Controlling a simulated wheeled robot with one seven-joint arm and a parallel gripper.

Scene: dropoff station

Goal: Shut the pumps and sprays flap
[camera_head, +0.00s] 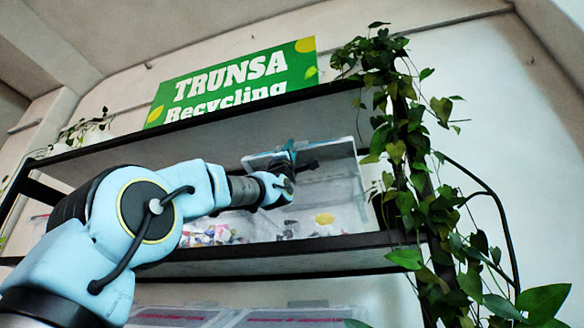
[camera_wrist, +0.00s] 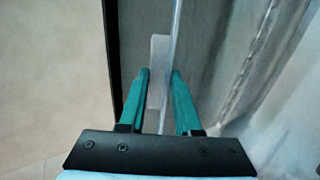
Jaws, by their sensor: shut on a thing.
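My gripper (camera_head: 291,153) is raised in front of the upper shelf, at the top of a clear bin (camera_head: 340,190). In the wrist view its two teal fingers (camera_wrist: 160,75) stand on either side of a thin, clear flap (camera_wrist: 176,40), shut on it near a pale tab (camera_wrist: 158,62). In the head view the flap (camera_head: 256,160) sticks out at the bin's upper front, raised and open. My gripper hides part of it. No label for pumps and sprays can be read on this bin.
The black-framed shelf (camera_head: 300,243) holds bins with small mixed items. More lidded bins (camera_head: 290,316) with red labels stand below. A leafy vine (camera_head: 395,150) hangs close on the right. A green recycling sign (camera_head: 235,82) is above.

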